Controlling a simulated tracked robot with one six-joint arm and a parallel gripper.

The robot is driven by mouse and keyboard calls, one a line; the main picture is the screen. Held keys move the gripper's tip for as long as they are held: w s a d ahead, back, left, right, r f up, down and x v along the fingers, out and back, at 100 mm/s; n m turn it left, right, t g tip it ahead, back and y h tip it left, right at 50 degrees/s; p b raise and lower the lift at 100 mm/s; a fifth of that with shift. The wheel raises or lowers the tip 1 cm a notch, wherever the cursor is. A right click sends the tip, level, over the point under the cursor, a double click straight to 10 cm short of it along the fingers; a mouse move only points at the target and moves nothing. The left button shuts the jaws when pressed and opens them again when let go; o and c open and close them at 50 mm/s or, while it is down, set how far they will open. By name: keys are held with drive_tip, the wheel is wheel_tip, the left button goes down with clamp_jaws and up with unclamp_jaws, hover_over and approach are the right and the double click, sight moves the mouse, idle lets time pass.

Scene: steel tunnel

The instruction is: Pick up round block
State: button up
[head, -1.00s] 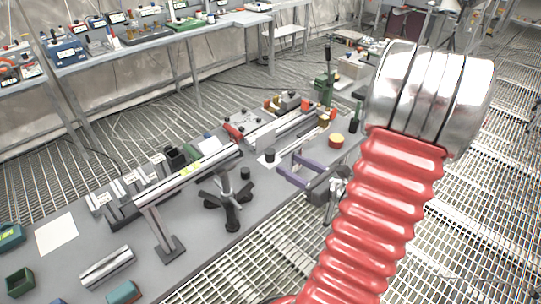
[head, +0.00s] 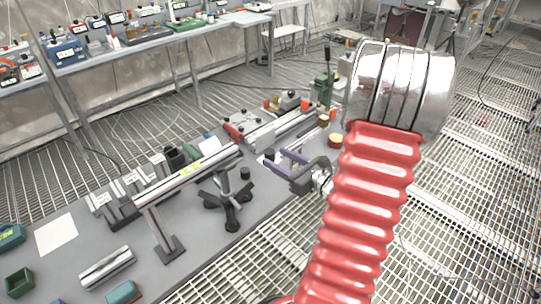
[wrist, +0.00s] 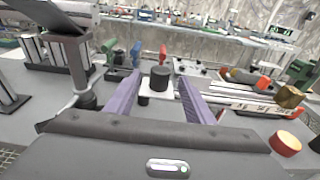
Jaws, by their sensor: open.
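A short black round block (wrist: 160,78) stands upright on a white sheet (wrist: 155,91) in the wrist view, between the lines of the two fingers and near their tips. In the head view this block (head: 269,155) shows just beyond the fingertips. My gripper (head: 276,161) is open and empty, its purple fingers pointing left over the bench. In the wrist view the fingers of my gripper (wrist: 158,82) lie on either side of the block, with gaps. I cannot tell if the tips reach past it. A round red-and-yellow block (head: 336,141) stands to the right; it also shows in the wrist view (wrist: 286,143).
A rail on a post (head: 190,173) runs along the grey bench (head: 205,245). A black-footed stand (head: 229,200) and a small dark cylinder (head: 245,173) are left of my gripper. A green lever device (head: 326,85) stands at the bench's far end.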

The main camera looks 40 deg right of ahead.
sight(274, 156)
drive_tip(key=shift+w+f, duration=0.2)
drive_tip(key=shift+w, duration=0.55)
drive_tip(key=shift+w+f, duration=0.15)
drive_tip(key=shift+w, duration=0.65)
drive_tip(key=shift+w+f, duration=0.2)
drive_tip(key=shift+w, duration=0.55)
drive_tip(key=shift+c, duration=0.2)
clamp_jaws()
drive_tip(key=shift+r, duration=5.05)
